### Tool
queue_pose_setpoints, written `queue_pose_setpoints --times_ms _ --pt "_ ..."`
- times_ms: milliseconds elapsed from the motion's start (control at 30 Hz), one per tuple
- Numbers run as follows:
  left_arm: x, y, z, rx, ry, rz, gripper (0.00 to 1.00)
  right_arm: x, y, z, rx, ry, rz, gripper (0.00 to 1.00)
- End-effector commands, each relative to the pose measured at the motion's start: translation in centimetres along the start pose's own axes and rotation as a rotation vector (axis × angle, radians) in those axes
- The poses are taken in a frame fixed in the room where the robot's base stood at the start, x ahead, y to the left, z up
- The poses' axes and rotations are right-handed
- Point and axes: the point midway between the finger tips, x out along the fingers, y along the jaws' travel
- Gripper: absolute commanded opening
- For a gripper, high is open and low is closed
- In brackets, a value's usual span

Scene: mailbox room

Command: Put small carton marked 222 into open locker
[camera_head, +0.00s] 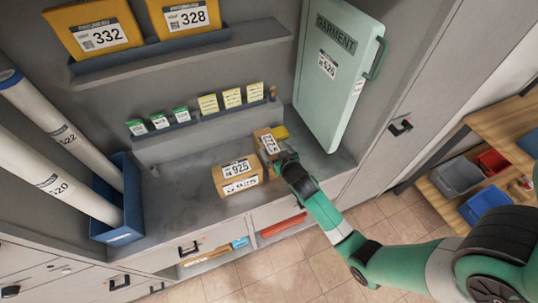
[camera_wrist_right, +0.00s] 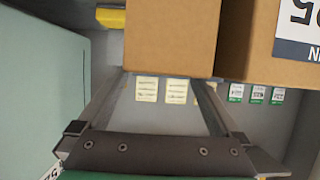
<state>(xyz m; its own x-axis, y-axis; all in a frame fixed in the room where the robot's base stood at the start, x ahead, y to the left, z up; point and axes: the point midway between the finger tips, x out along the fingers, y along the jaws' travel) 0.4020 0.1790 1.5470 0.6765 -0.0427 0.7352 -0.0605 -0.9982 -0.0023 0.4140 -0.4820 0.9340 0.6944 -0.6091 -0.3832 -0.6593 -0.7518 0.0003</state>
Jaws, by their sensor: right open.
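A small brown carton with a white label that seems to read 222 (camera_head: 268,141) stands on the grey shelf. It also shows as a plain brown box (camera_wrist_right: 171,38) in the right wrist view. My right gripper (camera_head: 283,161) is at its near right side, partly covering it. In the wrist view the open fingers (camera_wrist_right: 163,78) point at the carton, with the tips near its two edges; I cannot tell whether they touch it. Open compartments under the shelf hold a red item (camera_head: 282,226) and flat parcels; I cannot tell which is the open locker. My left gripper is out of view.
A larger carton marked 925 (camera_head: 238,176) stands close beside the small one. A pale green garment case (camera_head: 335,80) stands to the right. White tubes (camera_head: 60,180) stand in a blue holder at left. The shelf left of the cartons is clear.

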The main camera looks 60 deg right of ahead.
Motion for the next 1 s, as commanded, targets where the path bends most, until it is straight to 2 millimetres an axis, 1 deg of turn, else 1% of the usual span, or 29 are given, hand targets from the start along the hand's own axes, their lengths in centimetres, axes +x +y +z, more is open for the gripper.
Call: queue_pose_setpoints --times_ms 67,133,300,400,500,667,800,967,1000 --pt "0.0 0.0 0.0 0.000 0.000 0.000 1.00 0.1 0.0 0.0 0.000 0.001 0.000 1.00" --pt "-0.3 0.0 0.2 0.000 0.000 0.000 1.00 0.7 -0.1 0.1 0.000 0.001 0.000 1.00" --pt "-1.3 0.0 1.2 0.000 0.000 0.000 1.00 3.6 -0.3 0.7 -0.001 0.002 0.000 1.00" --pt "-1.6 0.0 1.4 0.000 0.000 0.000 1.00 4.9 -0.3 0.5 0.000 0.002 0.000 1.00" --pt "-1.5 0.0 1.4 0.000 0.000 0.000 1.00 5.2 -0.3 0.4 0.000 0.001 -0.001 1.00" --pt "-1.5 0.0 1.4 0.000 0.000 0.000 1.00 5.2 -0.3 0.3 0.000 0.001 -0.001 1.00" --pt "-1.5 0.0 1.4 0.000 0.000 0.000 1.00 5.2 -0.3 0.3 0.000 0.001 -0.001 0.75" --pt "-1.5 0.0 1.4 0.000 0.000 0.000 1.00 5.2 -0.3 0.4 0.000 0.001 -0.001 0.46" --pt "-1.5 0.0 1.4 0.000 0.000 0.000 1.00 5.2 -0.3 0.4 0.000 0.001 -0.001 0.39"
